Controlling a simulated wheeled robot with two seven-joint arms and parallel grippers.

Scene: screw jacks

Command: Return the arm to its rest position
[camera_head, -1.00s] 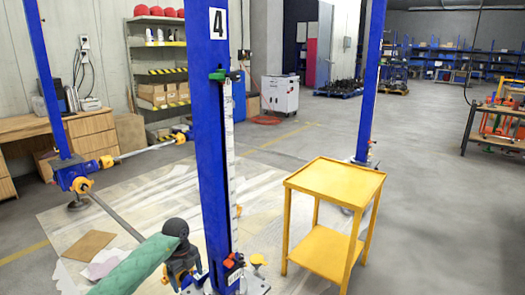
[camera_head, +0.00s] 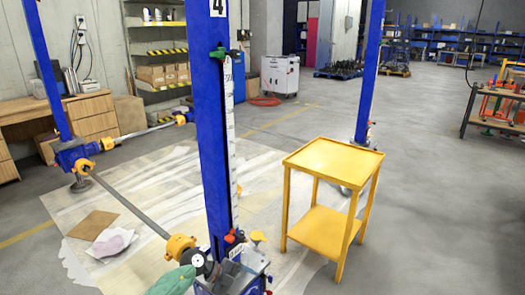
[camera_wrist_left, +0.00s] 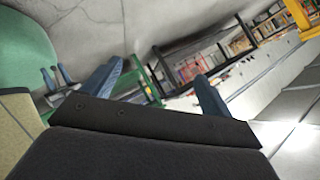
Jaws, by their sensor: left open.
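My left arm (camera_head: 172,282) is a green sleeve low in the head view, in front of the base of the near blue post (camera_head: 214,140). The view is tilted, with a concrete wall and shelves beyond. My right arm and gripper are not in view.
A yellow two-tier cart (camera_head: 334,160) stands right of the near post, its top empty. Bars run from the post's foot to another blue post (camera_head: 50,70) at left. A wooden desk (camera_head: 90,120) is behind.

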